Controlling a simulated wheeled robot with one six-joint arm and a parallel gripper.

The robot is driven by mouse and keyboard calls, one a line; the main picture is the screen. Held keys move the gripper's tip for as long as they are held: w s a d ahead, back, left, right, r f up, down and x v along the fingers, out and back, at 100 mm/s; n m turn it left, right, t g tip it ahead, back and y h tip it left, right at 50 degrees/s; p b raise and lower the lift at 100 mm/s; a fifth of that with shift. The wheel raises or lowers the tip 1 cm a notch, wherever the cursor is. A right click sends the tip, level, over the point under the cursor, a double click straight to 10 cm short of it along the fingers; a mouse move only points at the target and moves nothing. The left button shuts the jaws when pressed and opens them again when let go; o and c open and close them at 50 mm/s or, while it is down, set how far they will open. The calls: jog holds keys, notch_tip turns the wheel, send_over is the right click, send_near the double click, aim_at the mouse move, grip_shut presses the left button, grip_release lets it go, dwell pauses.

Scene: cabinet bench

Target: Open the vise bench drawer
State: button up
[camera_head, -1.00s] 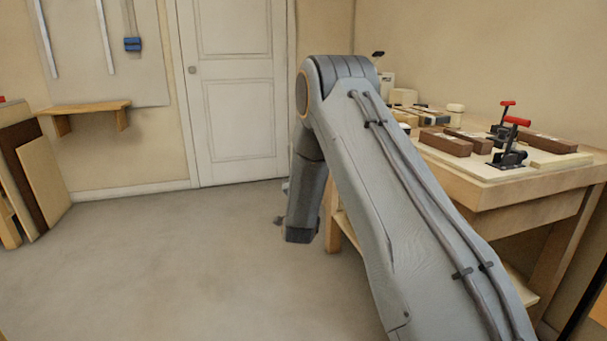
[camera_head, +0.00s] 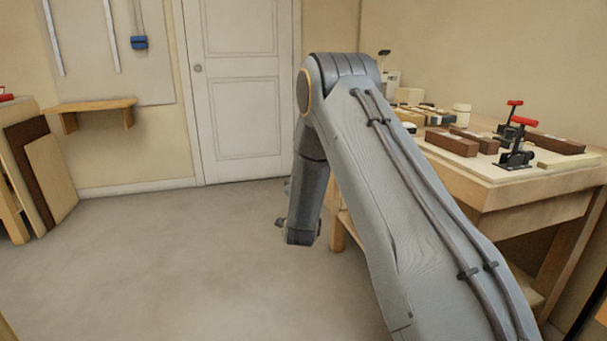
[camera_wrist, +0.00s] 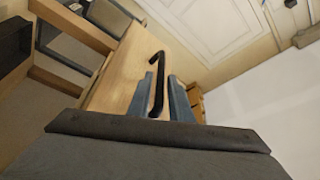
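In the wrist view, a black bar handle (camera_wrist: 157,84) stands out from a pale wooden drawer front (camera_wrist: 122,75). My gripper (camera_wrist: 161,80) has its two blue-grey fingers apart, one on each side of the handle. The handle lies in the gap between them, and a gap shows beside it near the tips; contact is unclear. The drawer looks closed, though its edges are hard to make out. In the head view, the wooden workbench (camera_head: 530,215) stands at the right. My arm hides its near front, and the handle and fingertips are not clear there.
Red-handled clamps (camera_head: 518,140) and brown wood blocks (camera_head: 452,143) lie on the bench top. A white door (camera_head: 240,100) and a small wall shelf (camera_head: 92,106) are behind. Boards (camera_head: 40,175) lean at the left. The grey floor left of my arm is clear.

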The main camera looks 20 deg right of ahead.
jog(key=v, duration=0.6)
jog(key=shift+s+p, duration=0.3)
jog(key=shift+p, duration=0.1)
jog(key=shift+a, duration=0.15)
